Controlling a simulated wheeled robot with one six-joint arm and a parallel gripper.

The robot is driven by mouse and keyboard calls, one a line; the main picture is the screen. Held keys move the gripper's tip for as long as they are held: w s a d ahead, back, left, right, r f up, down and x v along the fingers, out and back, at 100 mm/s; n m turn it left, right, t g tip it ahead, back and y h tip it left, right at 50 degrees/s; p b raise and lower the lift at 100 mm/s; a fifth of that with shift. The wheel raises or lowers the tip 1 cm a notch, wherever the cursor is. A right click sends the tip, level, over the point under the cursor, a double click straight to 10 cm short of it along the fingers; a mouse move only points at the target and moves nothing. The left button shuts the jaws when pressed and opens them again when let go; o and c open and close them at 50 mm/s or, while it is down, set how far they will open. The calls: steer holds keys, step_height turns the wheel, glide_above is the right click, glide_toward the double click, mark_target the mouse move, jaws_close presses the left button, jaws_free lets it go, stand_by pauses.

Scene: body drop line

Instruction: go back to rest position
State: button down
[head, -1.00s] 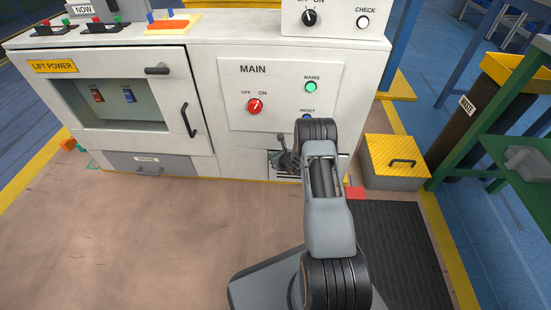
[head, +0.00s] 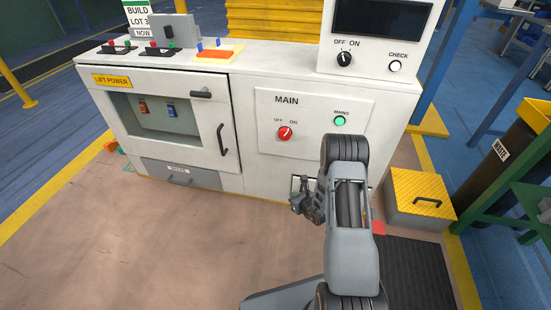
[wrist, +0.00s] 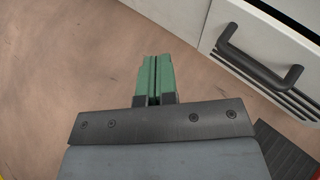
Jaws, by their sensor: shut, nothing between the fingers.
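My gripper (wrist: 153,78) shows in the wrist view with its two green fingers together and nothing between them. It points down over the brown floor, beside a pale cabinet front with a dark handle (wrist: 262,62). In the head view my gripper (head: 297,204) is small and partly beside my own arm, in front of the lower part of the white console (head: 240,110). It appears apart from the console, though the exact gap is hard to tell.
The console carries a MAIN panel with a red knob (head: 284,133) and a lit green MAINS light (head: 340,121). A glass-fronted LIFT POWER door (head: 218,118) is at left. A yellow step box (head: 420,195) stands at right. Open brown floor (head: 150,250) lies in front.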

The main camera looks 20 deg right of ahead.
steer(key=a+r+n+g+y+p, duration=0.1)
steer(key=a+r+n+y+p, duration=0.3)
steer(key=r, duration=0.8)
steer(key=a+r+n+g+y+p, duration=0.15)
steer(key=a+r+n+p, duration=0.35)
steer(key=r, duration=0.6)
steer(key=s+a+r+n+g+y+p, duration=0.1)
steer(key=s+a+r+n+g+p, duration=0.25)
steer(key=r, duration=0.55)
steer(key=s+a+r+n+g+p, duration=0.1)
steer(key=s+a+r+n+p, duration=0.1)
steer(key=s+r+n+p, duration=0.5)
steer(key=s+d+r+n+h+p, duration=0.2)
steer(key=s+r+n+h+p, duration=0.1)
steer(key=r, duration=0.6)
steer(key=s+d+r+n+h+p, duration=0.2)
steer(key=s+r+n+p, duration=0.3)
steer(key=r, duration=0.4)
steer(key=s+d+r+n+g+h+p, duration=0.1)
steer(key=s+r+n+h+p, duration=0.3)
steer(key=r, duration=0.6)
steer(key=shift+s+d+n+p, duration=0.6)
steer(key=shift+d+n+p, duration=0.05)
steer(key=shift+p, duration=0.6)
steer(key=shift+r+h, duration=0.1)
steer(key=shift+h, duration=0.15)
